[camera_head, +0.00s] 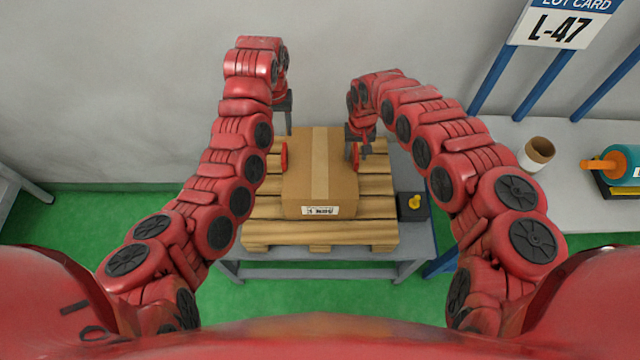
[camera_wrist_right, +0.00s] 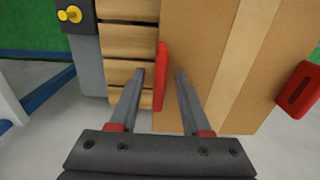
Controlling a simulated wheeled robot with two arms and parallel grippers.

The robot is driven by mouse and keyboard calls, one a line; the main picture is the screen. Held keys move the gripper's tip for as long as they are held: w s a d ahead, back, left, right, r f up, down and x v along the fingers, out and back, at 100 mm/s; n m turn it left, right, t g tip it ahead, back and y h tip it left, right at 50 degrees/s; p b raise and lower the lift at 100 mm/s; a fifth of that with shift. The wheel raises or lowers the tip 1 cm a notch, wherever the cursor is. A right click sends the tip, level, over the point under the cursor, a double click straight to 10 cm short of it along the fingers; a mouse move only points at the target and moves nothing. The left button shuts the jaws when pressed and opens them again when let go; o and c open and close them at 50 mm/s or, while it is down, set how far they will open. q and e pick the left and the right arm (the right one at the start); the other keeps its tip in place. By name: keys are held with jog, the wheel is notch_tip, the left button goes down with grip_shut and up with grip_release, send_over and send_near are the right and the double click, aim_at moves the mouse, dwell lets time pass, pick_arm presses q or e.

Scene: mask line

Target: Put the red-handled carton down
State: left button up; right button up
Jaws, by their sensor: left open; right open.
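The carton (camera_head: 320,170) is a brown box with a tan tape strip, a white label on its near side and a red handle on each side. It sits on the wooden pallet (camera_head: 270,236). My left gripper (camera_head: 288,128) is at the carton's left side, above the left red handle (camera_head: 284,156), with its fingertips partly hidden by my arm. My right gripper (camera_wrist_right: 158,80) is open, its fingers apart near the right red handle (camera_wrist_right: 161,76). In the right wrist view that handle lies just beyond and between the fingertips, and no grip on it shows.
The pallet lies on a grey table (camera_head: 330,262). A black box with a yellow knob (camera_head: 414,203) stands at the table's right. An L-47 sign (camera_head: 560,25) hangs above.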

jog(key=shift+w+r, duration=0.1)
jog(key=shift+r, duration=0.5)
notch_tip(320, 180, up, 11)
jog(key=shift+f, duration=0.1)
dwell(0.3)
